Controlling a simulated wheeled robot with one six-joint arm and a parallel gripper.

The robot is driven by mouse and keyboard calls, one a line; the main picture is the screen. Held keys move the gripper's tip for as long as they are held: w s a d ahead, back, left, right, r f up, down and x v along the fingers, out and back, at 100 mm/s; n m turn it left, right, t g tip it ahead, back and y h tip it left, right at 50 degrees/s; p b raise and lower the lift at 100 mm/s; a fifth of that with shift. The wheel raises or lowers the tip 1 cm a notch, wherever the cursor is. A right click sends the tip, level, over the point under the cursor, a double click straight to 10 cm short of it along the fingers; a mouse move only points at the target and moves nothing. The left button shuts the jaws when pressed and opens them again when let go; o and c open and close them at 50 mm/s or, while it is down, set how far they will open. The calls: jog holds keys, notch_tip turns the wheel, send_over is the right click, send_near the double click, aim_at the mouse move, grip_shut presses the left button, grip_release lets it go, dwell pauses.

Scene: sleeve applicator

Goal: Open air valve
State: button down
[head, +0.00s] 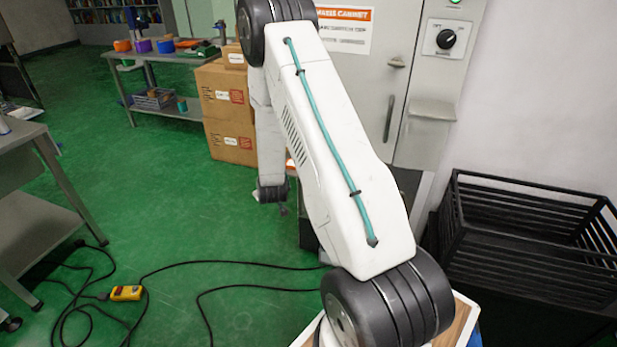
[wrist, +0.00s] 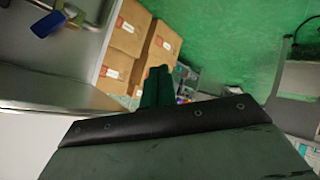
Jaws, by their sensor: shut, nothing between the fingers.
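I cannot surely pick out the air valve. In the wrist view, a blue lever-like piece (wrist: 47,24) shows at the upper left, close to a small brass-coloured part (wrist: 77,17) and a grey pipe or rail. Whether this is the valve's handle is not clear. My gripper (wrist: 157,86) shows in the wrist view as dark green fingers close together, with nothing between them. It is apart from the blue piece, which lies up and to the left in that picture. In the head view my white arm hides most of the gripper's surroundings.
Cardboard boxes (head: 228,110) stand behind my arm. A grey cabinet (head: 424,75) with a black rotary knob (head: 446,39) is at the upper right. A black slatted crate (head: 530,245) stands at the right. Cables and a yellow pendant (head: 126,293) lie on the open green floor.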

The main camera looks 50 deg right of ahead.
jog(key=s+d+f+h, duration=0.4)
jog(key=s+d+f, duration=0.15)
jog(key=f, duration=0.35)
notch_tip(320, 180, up, 6)
jog(key=d+n+t+h, duration=0.2)
jog(key=n+t+h, duration=0.1)
jog(key=t+h, duration=0.1)
jog(key=shift+s+d+h, duration=0.15)
jog(key=shift+s+h, duration=0.25)
jog(key=shift+h, duration=0.1)
jog(key=shift+f, duration=0.1)
jog(key=x, duration=1)
jog(key=shift+s+d+f, duration=0.3)
jog(key=shift+s+f, duration=0.2)
jog(key=shift+s, duration=0.3)
jog(key=shift+s+d+f, duration=0.35)
jog(key=shift+s+f, duration=0.1)
jog(key=shift+s, duration=0.35)
